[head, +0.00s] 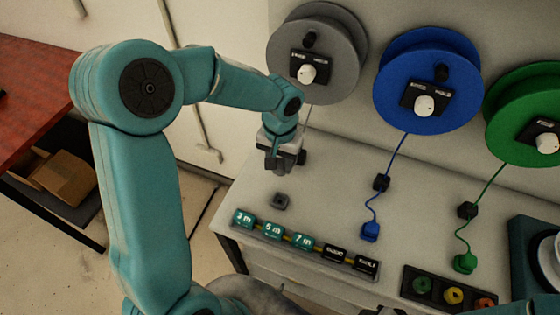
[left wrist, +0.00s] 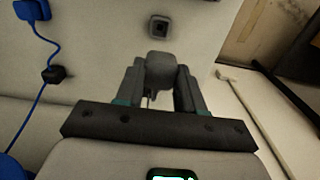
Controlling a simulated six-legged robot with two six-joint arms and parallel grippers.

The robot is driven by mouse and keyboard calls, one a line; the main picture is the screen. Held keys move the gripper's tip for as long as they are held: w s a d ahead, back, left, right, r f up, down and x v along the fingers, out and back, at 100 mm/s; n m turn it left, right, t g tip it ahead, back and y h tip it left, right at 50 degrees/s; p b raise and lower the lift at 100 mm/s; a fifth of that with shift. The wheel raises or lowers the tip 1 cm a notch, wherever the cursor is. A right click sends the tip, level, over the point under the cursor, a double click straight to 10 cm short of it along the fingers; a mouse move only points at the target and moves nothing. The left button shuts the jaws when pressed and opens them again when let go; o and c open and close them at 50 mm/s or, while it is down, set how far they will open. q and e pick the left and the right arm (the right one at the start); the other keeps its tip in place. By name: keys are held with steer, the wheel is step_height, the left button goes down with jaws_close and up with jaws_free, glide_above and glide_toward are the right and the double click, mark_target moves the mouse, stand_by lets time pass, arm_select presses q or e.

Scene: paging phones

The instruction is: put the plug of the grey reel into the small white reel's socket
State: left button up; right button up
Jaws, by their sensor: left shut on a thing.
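The grey reel (head: 345,50) is mounted on the back panel, with a thin cord running down from it. My left gripper (head: 272,163) is below that reel, above the pale bench top. It is shut on the grey plug, which shows between the fingers in the left wrist view (left wrist: 160,66). A white round thing (head: 552,255) in a dark teal holder is cut off at the right edge; I cannot tell if it is the small white reel, and no socket shows on it. My right gripper is not in view.
Labelled blocks (head: 303,241) line the front edge. A blue reel (head: 425,80) and a green reel (head: 525,115) have cords with plugs (head: 370,232) on the bench. A button tray (head: 450,290) stands front right.

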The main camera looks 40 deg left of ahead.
arm_select(q)
step_height(320, 180, up, 4)
steer(key=shift+r+p, duration=0.1)
steer(key=shift+p, duration=1.15)
steer(key=shift+r, duration=1.3)
steer(key=w+d, duration=0.3)
steer(key=d, duration=0.7)
steer(key=w+d, duration=0.3)
steer(key=d, duration=0.8)
steer(key=shift+w, duration=0.4)
